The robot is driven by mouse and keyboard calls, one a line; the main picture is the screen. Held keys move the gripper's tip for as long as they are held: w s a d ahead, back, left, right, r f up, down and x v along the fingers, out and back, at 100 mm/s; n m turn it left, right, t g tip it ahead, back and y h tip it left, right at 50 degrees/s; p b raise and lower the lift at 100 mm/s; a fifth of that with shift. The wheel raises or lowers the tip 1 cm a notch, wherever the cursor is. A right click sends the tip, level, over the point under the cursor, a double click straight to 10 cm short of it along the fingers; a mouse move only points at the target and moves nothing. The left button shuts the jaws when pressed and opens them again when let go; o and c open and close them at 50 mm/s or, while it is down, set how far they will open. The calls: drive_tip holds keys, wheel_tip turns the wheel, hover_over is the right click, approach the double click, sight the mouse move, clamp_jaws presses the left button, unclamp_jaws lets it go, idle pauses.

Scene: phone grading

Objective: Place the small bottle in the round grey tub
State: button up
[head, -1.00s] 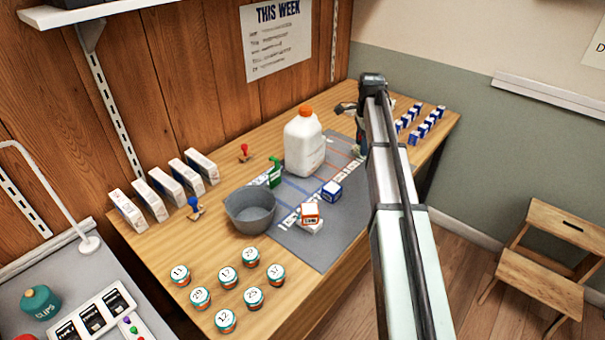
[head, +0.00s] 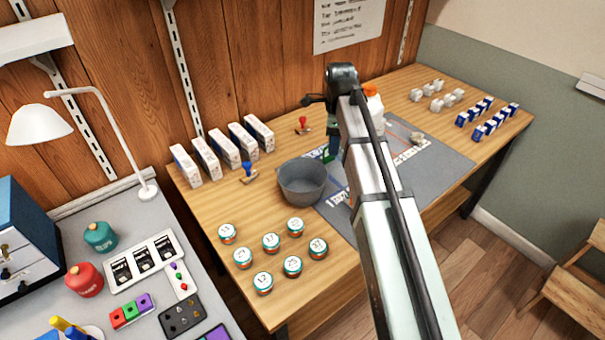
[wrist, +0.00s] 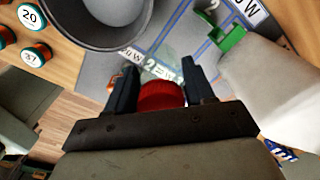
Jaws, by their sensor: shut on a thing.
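The round grey tub (head: 303,182) stands on the wooden table at the left edge of the grey mat. It looks empty in the part I can see. In the wrist view the tub (wrist: 100,44) is at the top left, just beyond my gripper. My gripper (wrist: 162,82) is shut on the small bottle, whose red cap (wrist: 161,95) shows between the fingers. Its pale, see-through body is faint over the mat. In the head view my arm hides the fingers and the bottle. The bottle is beside the tub, not over it.
A large white jug (wrist: 270,85) with an orange cap (head: 371,89) stands close on the right. A green item (wrist: 229,39) lies near the tub. Several numbered jars (head: 271,242) are in front, boxes (head: 228,148) behind, and a blue stamp (head: 249,172) to the left.

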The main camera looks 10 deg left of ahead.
hover_over(301, 178)
drive_tip(key=s+d, duration=0.2)
drive_tip(key=s, duration=0.3)
drive_tip(key=a, duration=0.1)
drive_tip(key=shift+s+a+f, duration=0.1)
drive_tip(key=shift+f, duration=2.4)
drive_tip(key=shift+s+a+f, duration=0.1)
drive_tip(key=shift+f, duration=2.35)
drive_tip(key=shift+f, duration=0.15)
drive_tip(key=o, duration=1.1)
wheel_tip(301, 178, up, 12)
drive_tip(key=shift+r, duration=0.2)
drive_tip(key=shift+d, duration=0.1)
drive_tip(key=shift+o, duration=0.2)
